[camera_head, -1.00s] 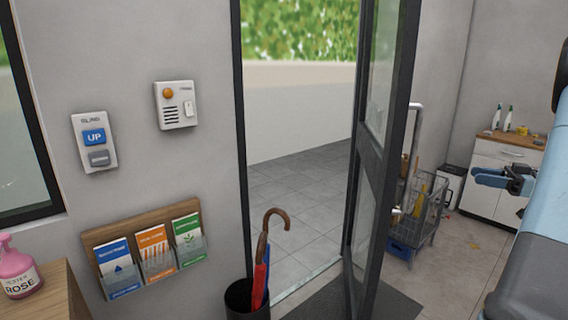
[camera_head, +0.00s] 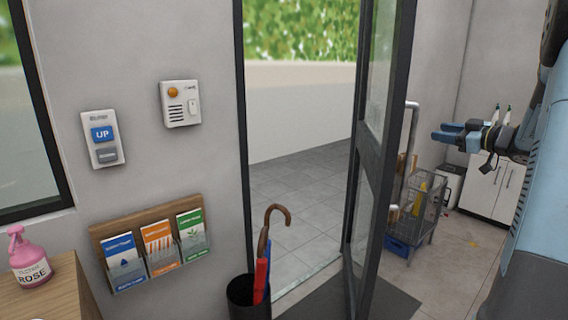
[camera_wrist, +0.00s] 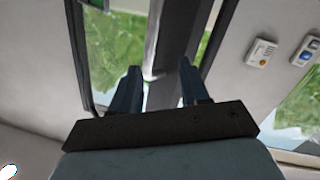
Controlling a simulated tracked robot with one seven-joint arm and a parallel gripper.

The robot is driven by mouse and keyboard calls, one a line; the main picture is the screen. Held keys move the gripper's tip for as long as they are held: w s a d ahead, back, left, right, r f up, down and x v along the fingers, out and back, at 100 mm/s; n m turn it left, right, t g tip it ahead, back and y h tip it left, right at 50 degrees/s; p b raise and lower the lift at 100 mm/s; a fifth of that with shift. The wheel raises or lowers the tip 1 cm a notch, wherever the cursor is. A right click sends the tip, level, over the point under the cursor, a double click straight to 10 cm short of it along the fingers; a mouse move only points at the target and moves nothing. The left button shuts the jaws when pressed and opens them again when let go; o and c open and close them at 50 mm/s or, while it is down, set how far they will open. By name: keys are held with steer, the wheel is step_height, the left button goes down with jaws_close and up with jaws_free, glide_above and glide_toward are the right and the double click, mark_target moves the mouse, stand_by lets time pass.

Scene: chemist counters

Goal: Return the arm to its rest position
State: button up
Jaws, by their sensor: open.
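My gripper (camera_head: 449,133) is at the right of the head view, held in the air and pointing left. My light blue arm fills the right edge of the head view. The wrist view faces the door frame and window areas, with greenery behind the glass.
The glass door (camera_head: 376,150) stands open at centre. An umbrella stand (camera_head: 246,300) is beside the doorway. A wire cart (camera_head: 412,215) and white cabinet (camera_head: 487,192) are behind, right. A leaflet rack (camera_head: 152,245), blind switch (camera_head: 103,140) and intercom box (camera_head: 180,103) hang on the left wall.

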steer(key=s+a+r+m+t+h, duration=0.1)
steer(key=s+a+r+m+h, duration=0.4)
steer(key=a+r+m+h, duration=0.45)
steer(key=s+a+f+g, duration=0.3)
steer(key=s+a+f, duration=0.1)
steer(key=s, duration=0.6)
steer(key=s+a+f+g, duration=0.3)
steer(key=s+a+f, duration=0.2)
steer(key=s, duration=0.4)
steer(key=s+a+f+m+g, duration=0.1)
steer(key=s+a+f+g, duration=0.2)
steer(key=s, duration=0.7)
step_height(320, 180, down, 4)
steer(key=shift+s+a+r+g, duration=0.1)
steer(key=shift+s+a+g, duration=0.25)
steer(key=shift+a, duration=0.65)
steer(key=shift+a+y, duration=0.1)
steer(key=shift+y, duration=0.15)
